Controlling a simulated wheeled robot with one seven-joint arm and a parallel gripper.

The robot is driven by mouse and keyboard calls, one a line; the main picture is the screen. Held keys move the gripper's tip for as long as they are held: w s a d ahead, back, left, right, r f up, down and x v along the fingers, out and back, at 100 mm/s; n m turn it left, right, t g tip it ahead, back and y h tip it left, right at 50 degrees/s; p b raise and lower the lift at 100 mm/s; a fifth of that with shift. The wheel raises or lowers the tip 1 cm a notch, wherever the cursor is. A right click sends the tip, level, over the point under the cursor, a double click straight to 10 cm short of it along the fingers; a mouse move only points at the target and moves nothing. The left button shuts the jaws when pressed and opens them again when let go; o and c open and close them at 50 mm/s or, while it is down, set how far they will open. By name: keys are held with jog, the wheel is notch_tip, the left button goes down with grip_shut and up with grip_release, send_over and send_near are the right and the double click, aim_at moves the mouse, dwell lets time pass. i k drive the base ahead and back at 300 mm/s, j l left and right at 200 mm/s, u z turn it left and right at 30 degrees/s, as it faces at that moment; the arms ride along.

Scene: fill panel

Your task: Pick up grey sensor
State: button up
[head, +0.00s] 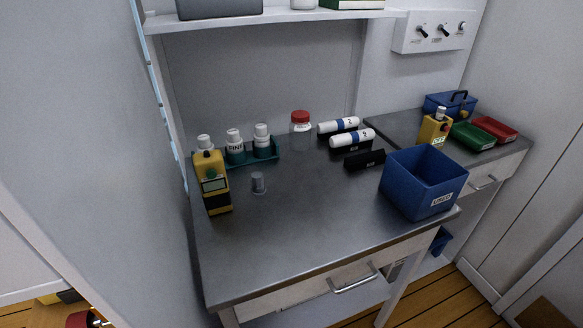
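The small grey cylinder (258,182), which looks like the grey sensor, stands upright on the metal bench top (300,235), left of its middle. It is to the right of a yellow handheld meter (212,182) and in front of a green rack (238,158), apart from both. Nothing covers it. My gripper is not in view.
White bottles stand in the rack. Behind are a red-lidded jar (300,121) and white cylinders (352,138) on black holders. A blue bin (422,185) stands at the right front. A shelf (270,18) overhangs the back. The bench's front middle is clear.

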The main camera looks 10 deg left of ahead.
aim_at(257, 177)
jog(key=i+l+u, duration=0.3)
jog(key=u, duration=0.2)
jog(key=i+l+u, duration=0.2)
jog(key=l+u, duration=0.3)
jog(key=j, duration=0.1)
